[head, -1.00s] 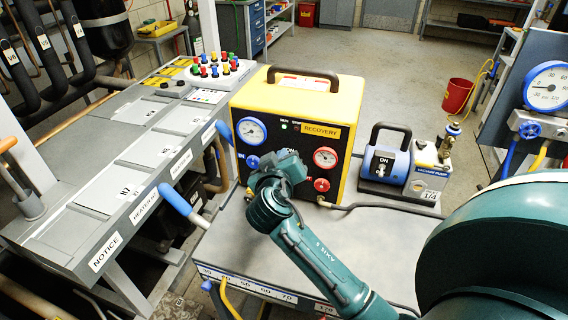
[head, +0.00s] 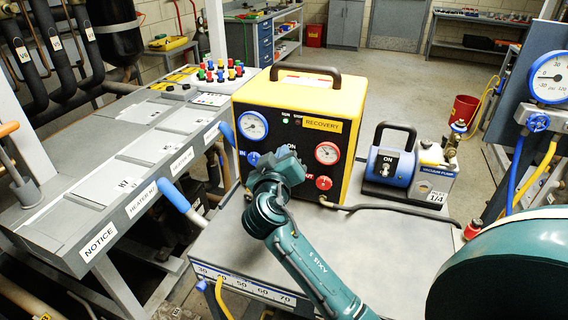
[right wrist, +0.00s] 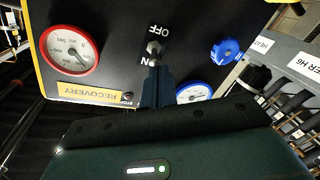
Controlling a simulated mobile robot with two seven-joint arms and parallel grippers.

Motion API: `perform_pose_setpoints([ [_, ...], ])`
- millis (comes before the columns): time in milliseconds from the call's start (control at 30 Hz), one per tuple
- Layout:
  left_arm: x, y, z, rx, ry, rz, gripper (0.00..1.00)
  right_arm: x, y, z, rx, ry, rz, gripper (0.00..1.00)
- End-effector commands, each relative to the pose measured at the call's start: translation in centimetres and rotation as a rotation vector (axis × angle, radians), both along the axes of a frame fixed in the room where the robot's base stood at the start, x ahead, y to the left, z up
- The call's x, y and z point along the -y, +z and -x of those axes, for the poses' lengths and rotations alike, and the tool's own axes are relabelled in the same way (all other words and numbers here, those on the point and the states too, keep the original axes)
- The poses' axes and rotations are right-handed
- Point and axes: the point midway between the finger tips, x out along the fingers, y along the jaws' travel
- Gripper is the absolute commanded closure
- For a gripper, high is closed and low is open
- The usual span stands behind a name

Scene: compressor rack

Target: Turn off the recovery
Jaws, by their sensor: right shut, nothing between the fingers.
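The recovery machine (head: 345,130) is a yellow box with a black front panel, standing on the grey cart. It has a blue-ringed gauge, a red-ringed gauge, a blue knob and a red knob. A small green light (head: 285,119) is lit on its panel. In the right wrist view, upside down, a toggle switch (right wrist: 154,47) sits between OFF and ON labels. My right gripper (right wrist: 157,72) is shut and empty, its tips at the ON label, close to the switch. I cannot tell whether they touch it or which way the lever leans. My left gripper is not in view.
A vacuum pump (head: 388,165) stands right of the machine, a black hose (head: 400,208) on the cart beside it. A grey bench (head: 110,175) with labels runs along the left. A blue-handled lever (head: 172,194) juts near the cart's left edge. Gauges and hoses are at far right.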

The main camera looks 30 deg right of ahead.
Motion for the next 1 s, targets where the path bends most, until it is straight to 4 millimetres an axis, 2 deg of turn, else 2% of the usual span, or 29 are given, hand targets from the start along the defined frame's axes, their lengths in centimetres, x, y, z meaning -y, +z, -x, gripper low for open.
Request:
perform_pose_setpoints([
  [33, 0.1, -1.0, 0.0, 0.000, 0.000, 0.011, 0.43, 0.0, -0.8, -0.1, 0.009, 0.000, 0.011, 1.00],
  [167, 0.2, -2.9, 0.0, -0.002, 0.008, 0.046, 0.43, -0.1, -1.4, -0.4, 0.046, -0.002, 0.055, 1.00],
  [400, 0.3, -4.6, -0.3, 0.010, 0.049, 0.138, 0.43, -0.2, -1.9, -0.4, 0.125, -0.002, 0.146, 1.00],
  [700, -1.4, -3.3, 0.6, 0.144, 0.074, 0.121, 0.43, -0.3, -2.1, -0.3, 0.190, -0.002, 0.221, 1.00],
  [1000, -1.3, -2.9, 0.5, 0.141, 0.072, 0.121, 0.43, -0.3, -1.7, -0.4, 0.188, -0.001, 0.221, 1.00],
])
